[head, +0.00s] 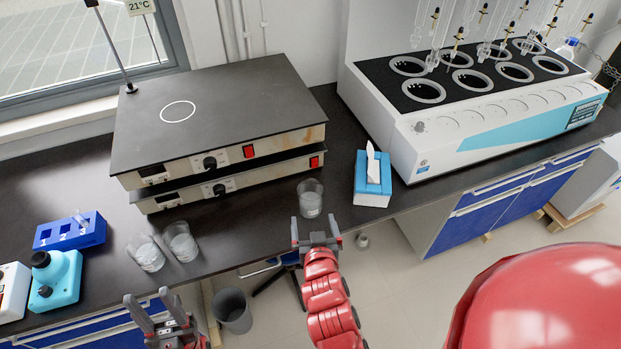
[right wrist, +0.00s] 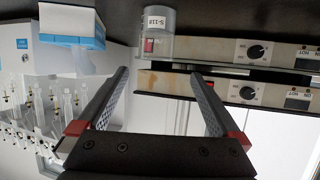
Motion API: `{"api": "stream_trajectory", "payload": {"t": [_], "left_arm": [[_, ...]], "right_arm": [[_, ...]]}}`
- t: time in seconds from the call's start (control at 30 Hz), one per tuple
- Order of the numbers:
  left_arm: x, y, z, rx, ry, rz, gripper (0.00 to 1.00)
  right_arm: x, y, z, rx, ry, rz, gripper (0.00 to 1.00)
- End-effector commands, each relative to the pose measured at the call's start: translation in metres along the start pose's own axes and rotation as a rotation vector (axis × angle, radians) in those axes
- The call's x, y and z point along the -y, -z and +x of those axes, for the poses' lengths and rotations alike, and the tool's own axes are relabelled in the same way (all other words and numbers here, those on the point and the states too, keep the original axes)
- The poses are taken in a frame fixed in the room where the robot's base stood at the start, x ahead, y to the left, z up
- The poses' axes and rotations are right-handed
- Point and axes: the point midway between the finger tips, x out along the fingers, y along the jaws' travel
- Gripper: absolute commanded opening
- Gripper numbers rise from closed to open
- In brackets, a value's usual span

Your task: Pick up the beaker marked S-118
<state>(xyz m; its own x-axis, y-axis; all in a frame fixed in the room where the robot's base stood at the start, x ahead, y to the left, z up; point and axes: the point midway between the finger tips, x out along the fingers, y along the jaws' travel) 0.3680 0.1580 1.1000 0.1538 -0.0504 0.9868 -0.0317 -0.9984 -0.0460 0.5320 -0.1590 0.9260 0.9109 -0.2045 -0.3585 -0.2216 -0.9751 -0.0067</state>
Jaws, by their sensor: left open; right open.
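A clear beaker (head: 310,198) stands upright on the black bench near its front edge, between the hot plates and a tissue box. In the right wrist view, which is upside down, this beaker (right wrist: 156,24) carries a white label that reads S-118. My right gripper (head: 315,226) is open and empty just in front of the beaker, apart from it. Its two fingers (right wrist: 160,73) point toward the beaker in the wrist view. My left gripper (head: 148,297) is open and empty at the lower left, in front of the bench. Two other beakers, one left (head: 147,254) and one right (head: 181,241), stand beyond it; their labels are unreadable.
Stacked hot plates (head: 215,105) stand behind the beaker to the left. A blue and white tissue box (head: 372,186) is close on its right. The large distiller (head: 440,135) stands further right. A blue rack (head: 70,232) and a turquoise device (head: 55,280) are at far left.

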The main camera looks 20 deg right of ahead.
Motion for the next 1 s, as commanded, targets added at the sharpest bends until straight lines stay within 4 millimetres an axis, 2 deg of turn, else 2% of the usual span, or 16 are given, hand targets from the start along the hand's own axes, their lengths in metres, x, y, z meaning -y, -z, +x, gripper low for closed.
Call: {"api": "stream_trajectory", "payload": {"t": [0.03, 0.13, 0.43, 0.47, 0.7, 0.83, 1.0], "left_arm": [[0.000, 0.000, 0.003, 0.009, -0.001, 0.000, 0.50], [-0.001, -0.002, -0.011, 0.013, -0.002, 0.000, 0.50], [-0.004, -0.011, -0.066, 0.013, -0.002, 0.001, 0.50], [-0.003, -0.009, -0.057, 0.013, -0.002, 0.001, 0.50], [-0.002, -0.007, -0.043, 0.012, -0.002, 0.000, 0.50], [-0.002, -0.007, -0.041, 0.012, -0.002, 0.001, 0.50], [-0.002, -0.007, -0.040, 0.012, -0.002, 0.001, 0.50]], "right_arm": [[-0.003, 0.000, -0.002, 0.017, -0.011, 0.000, 1.00], [-0.007, -0.009, 0.006, 0.030, -0.022, 0.000, 1.00], [-0.008, -0.012, 0.054, 0.022, -0.020, 0.001, 1.00], [-0.008, -0.006, 0.059, 0.026, -0.022, -0.001, 1.00], [-0.008, -0.005, 0.101, 0.031, -0.021, -0.002, 1.00], [-0.008, -0.006, 0.114, 0.027, -0.018, -0.002, 1.00], [-0.007, -0.008, 0.121, 0.028, -0.017, -0.002, 1.00]]}}
